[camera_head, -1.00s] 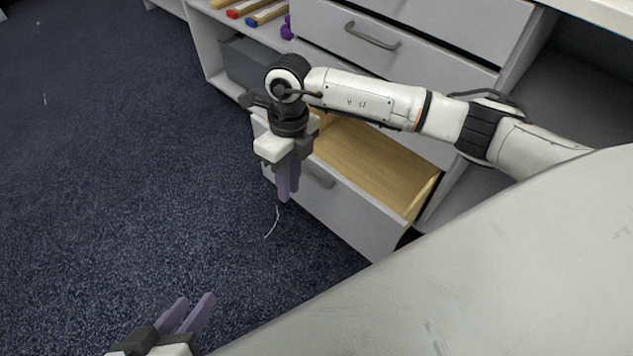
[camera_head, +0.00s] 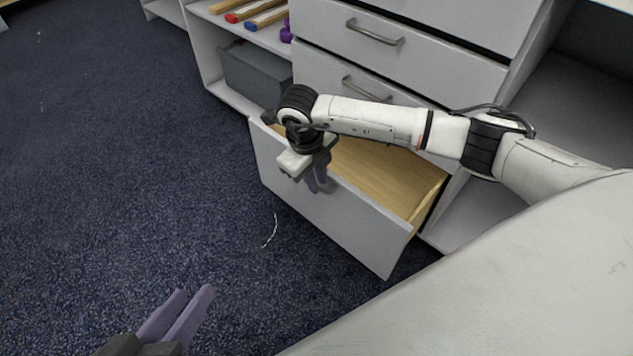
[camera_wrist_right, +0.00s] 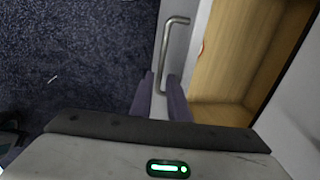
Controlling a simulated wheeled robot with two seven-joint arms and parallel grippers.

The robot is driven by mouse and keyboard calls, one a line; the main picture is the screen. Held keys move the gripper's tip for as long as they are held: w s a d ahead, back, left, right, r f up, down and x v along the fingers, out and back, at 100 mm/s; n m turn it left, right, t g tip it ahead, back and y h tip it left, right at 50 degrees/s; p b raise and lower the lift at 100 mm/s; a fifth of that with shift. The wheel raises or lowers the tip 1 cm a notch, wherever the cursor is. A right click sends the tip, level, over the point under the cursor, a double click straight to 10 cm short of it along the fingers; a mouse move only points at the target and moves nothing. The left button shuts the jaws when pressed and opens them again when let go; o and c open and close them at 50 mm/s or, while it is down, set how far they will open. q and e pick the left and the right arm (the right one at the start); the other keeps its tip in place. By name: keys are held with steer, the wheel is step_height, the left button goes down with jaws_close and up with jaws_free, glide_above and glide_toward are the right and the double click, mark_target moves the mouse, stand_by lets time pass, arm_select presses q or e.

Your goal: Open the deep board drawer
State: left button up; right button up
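The deep bottom drawer (camera_head: 335,217) of the grey cabinet stands well pulled out, its wooden inside showing empty where visible. My right gripper (camera_head: 319,182) is at the drawer's front, with its fingers over the handle area, so the handle is hidden in the head view. In the right wrist view, the metal handle (camera_wrist_right: 172,50) runs ahead of the fingers, and its near end lies between them. These fingers (camera_wrist_right: 162,90) are apart; contact cannot be told. My left gripper (camera_head: 185,312) is open and empty at the bottom left, above the carpet.
Two shut drawers with handles (camera_head: 374,33) (camera_head: 366,89) are above the open one. A grey bin (camera_head: 254,73) sits in the left shelf, below coloured tools (camera_head: 250,14). The blue carpet (camera_head: 120,180) left of the drawer is clear. A pale surface (camera_head: 500,295) fills the lower right.

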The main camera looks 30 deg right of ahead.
jaws_close()
stand_by(1.5)
